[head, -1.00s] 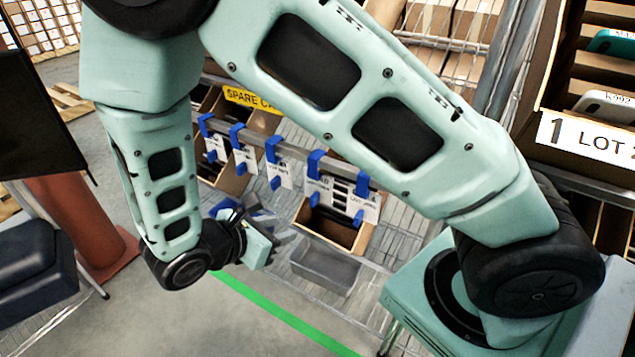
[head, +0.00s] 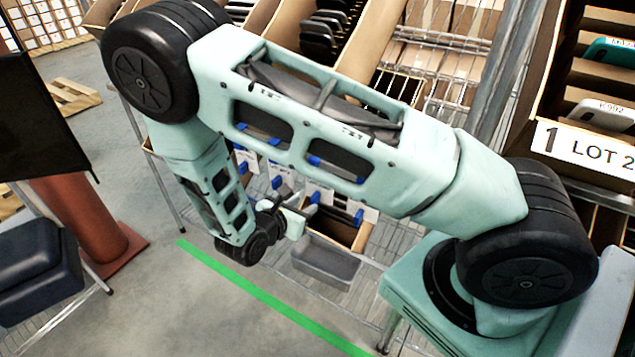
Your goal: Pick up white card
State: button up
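Several white cards hang from blue clips on a rail in front of the cartons, partly hidden behind my arm. One white card (head: 247,160) is at the left of the row, another white card (head: 283,175) is beside it, and a further white card (head: 320,195) hangs to the right. My gripper (head: 304,213) is small in the view, just in front of the lower part of the row. Its fingers point right, towards the cards. I cannot tell whether it is open or touches a card.
A grey bin (head: 325,264) sits below and right of my gripper, in front of an open carton (head: 343,233) on the wire shelf. A stocked carton rack labelled LOT (head: 590,148) stands at right. A dark padded seat (head: 38,270) is at left.

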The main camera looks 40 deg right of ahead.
aim_at(312, 201)
jog(key=shift+p+x, duration=0.85)
jog(key=shift+x, duration=1.85)
jog(key=shift+a+f, duration=0.1)
grip_shut()
